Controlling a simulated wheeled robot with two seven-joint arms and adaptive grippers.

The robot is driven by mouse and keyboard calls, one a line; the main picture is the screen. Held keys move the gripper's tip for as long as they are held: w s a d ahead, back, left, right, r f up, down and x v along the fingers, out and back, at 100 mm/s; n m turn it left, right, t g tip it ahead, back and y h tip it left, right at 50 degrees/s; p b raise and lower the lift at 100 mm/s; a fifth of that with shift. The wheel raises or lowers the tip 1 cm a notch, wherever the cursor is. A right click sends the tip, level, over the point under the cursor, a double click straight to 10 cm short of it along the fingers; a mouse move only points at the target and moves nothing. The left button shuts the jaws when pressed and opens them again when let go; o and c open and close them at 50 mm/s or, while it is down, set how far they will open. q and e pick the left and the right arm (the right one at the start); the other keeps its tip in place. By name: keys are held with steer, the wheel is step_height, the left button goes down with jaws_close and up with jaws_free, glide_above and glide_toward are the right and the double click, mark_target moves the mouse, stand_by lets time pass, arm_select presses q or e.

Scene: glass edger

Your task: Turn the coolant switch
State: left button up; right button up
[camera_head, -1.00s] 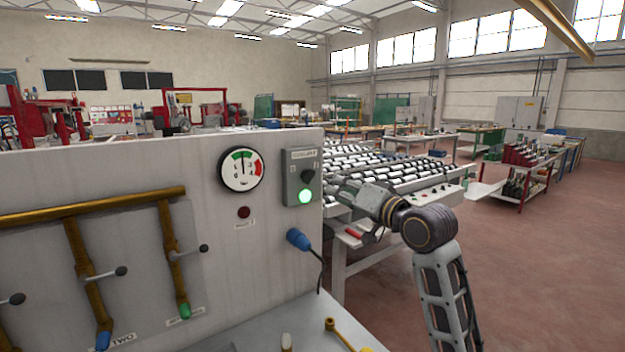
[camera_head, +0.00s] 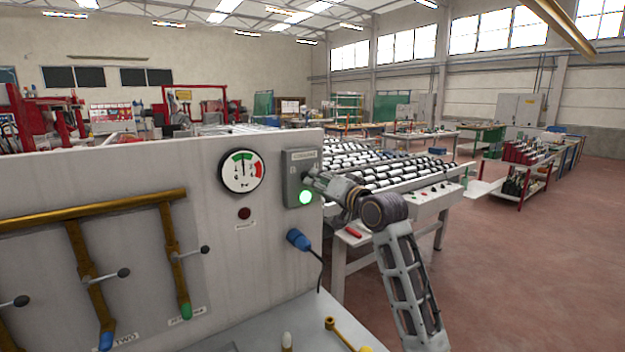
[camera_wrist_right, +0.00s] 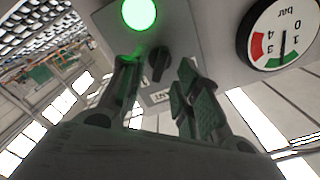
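The coolant switch is a black knob (camera_wrist_right: 159,63) on a grey box (camera_head: 293,190) fixed to the right end of the white panel. A lit green lamp (camera_head: 306,197) is on the same box, and it glows in the right wrist view (camera_wrist_right: 138,14). My right gripper (camera_head: 318,182) is at the box, in front of the knob, which it hides in the head view. In the right wrist view its two fingers (camera_wrist_right: 158,88) are apart, one on each side of the knob, with gaps showing. My left gripper is not in view.
A round gauge (camera_head: 242,171), a dark red lamp (camera_head: 244,213) and a blue plug (camera_head: 298,239) with a cable are on the panel near the box. Brass pipes with lever handles (camera_head: 123,273) are at the left. A roller table (camera_head: 400,190) stands behind my right arm.

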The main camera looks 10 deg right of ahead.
steer(key=x, duration=0.3)
steer(key=shift+w+a, duration=0.1)
steer(key=shift+w, duration=0.1)
stand_by(0.3)
jaws_close()
